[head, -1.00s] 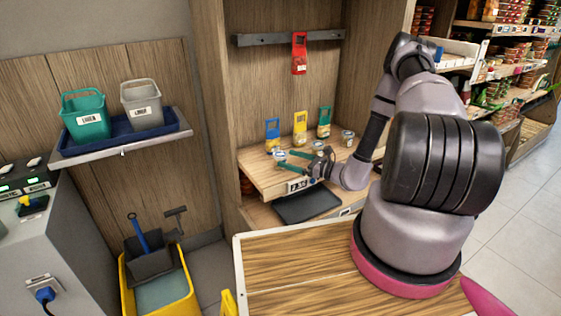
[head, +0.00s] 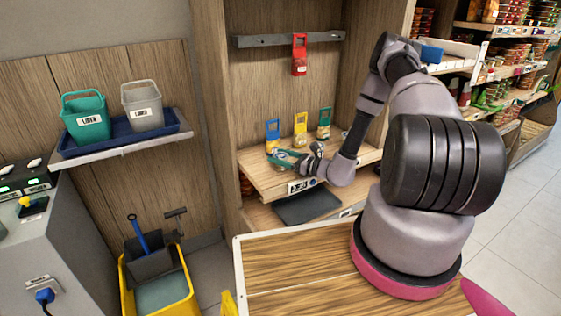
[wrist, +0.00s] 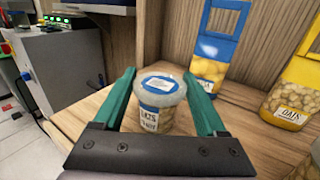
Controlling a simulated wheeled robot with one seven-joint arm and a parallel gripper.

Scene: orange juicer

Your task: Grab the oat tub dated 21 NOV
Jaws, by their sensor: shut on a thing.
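A small clear tub (wrist: 160,120) with a pale lid and a blue-and-white label stands on the wooden shelf in the wrist view. Its front label shows OATS and a date line ending in NOV; the day is too blurred to read. My gripper (wrist: 158,76) has its green fingers on both sides of this tub and is shut on it. In the head view my gripper (head: 284,158) is low over the left part of the shelf, largely covering the tub.
Blue (head: 272,134), yellow (head: 300,128) and green (head: 324,124) dispensers stand along the shelf's back. A red one (head: 299,55) hangs from the rail above. A dark tray (head: 307,207) lies below the shelf. The back panel bounds the shelf.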

